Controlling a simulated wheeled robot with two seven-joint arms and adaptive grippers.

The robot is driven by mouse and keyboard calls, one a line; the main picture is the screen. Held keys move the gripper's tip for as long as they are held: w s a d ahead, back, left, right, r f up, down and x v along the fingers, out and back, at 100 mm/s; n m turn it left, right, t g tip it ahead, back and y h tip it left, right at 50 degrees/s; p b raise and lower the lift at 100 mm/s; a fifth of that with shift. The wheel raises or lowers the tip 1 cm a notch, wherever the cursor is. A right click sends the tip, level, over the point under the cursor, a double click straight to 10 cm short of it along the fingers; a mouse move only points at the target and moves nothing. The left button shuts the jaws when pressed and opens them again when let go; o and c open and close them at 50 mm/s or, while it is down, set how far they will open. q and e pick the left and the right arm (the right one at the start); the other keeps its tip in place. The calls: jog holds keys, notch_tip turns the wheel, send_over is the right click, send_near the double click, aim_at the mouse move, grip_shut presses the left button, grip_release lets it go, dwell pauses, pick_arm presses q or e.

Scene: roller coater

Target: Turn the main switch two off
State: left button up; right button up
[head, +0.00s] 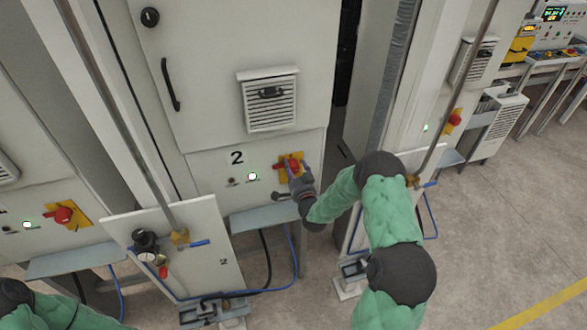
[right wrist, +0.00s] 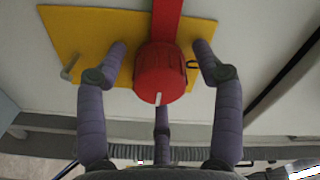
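My right gripper (head: 296,175) is at the switch. Its fingers (right wrist: 160,52) are spread on both sides of the knob, with small visible gaps, and a third finger is below. My left gripper is out of view.
A lit lamp (head: 252,176) is left of the switch. A grey ledge (head: 264,217) juts out below. A post and panel with a gauge (head: 148,257) stand in front at left. Other red switches are at left (head: 63,214) and right (head: 454,119). Open floor lies at right.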

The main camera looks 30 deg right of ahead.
jog(key=c, duration=1)
jog(key=shift+n+b, duration=0.5)
jog(key=shift+b, duration=0.3)
jog(key=shift+c, duration=0.2)
jog(key=n+b, duration=1.3)
jog(key=b, duration=0.4)
jog(key=shift+r+n, duration=0.1)
jog(key=shift+n, duration=0.2)
jog(key=shift+r+n+b, duration=0.15)
jog(key=shift+n+b, duration=1.35)
jog(key=shift+n, duration=0.2)
jog(key=o, duration=1)
jog(key=shift+o, duration=0.7)
jog(key=shift+a, duration=0.1)
